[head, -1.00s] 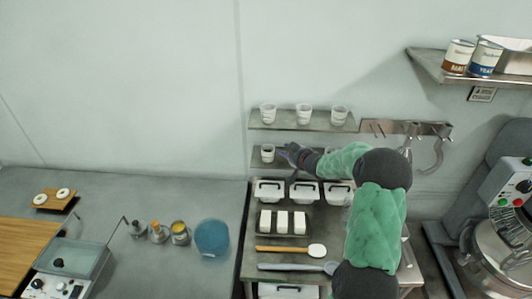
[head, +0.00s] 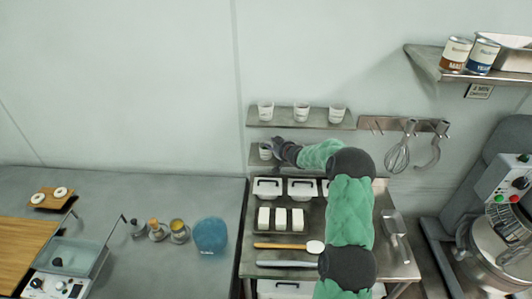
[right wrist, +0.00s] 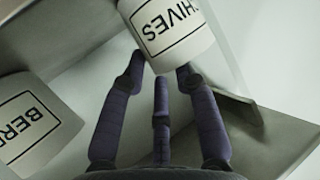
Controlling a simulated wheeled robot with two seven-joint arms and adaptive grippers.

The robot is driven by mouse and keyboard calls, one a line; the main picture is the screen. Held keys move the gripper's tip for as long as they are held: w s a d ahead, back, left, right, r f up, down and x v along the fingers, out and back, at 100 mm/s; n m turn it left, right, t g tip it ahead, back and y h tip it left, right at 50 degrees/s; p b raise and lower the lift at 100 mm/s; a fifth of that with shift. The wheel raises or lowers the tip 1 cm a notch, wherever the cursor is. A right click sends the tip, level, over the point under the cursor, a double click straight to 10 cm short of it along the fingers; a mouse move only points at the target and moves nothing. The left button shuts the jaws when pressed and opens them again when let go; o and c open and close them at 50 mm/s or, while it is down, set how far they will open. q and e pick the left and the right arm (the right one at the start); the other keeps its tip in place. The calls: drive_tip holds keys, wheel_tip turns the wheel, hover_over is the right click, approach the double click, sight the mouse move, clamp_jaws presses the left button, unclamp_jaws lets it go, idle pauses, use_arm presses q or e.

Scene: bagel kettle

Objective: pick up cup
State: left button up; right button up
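My right gripper (head: 279,150) reaches in from the right, close beside that cup. In the right wrist view, a white cup labelled CHIVES (right wrist: 168,28) is just ahead of my right gripper (right wrist: 162,72), whose dark fingers are apart. The fingertips are near the cup's edge; whether they touch it I cannot tell. Another cup (right wrist: 32,122), with a label beginning BER, is at the left there. My left gripper is out of view.
Three cups stand on the upper shelf (head: 283,123), above my right gripper. White lidded containers (head: 268,188), white blocks and long utensils lie on the steel table (head: 388,268) below. A whisk (head: 397,155) hangs at the right.

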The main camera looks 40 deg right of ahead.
clamp_jaws()
idle(0.4)
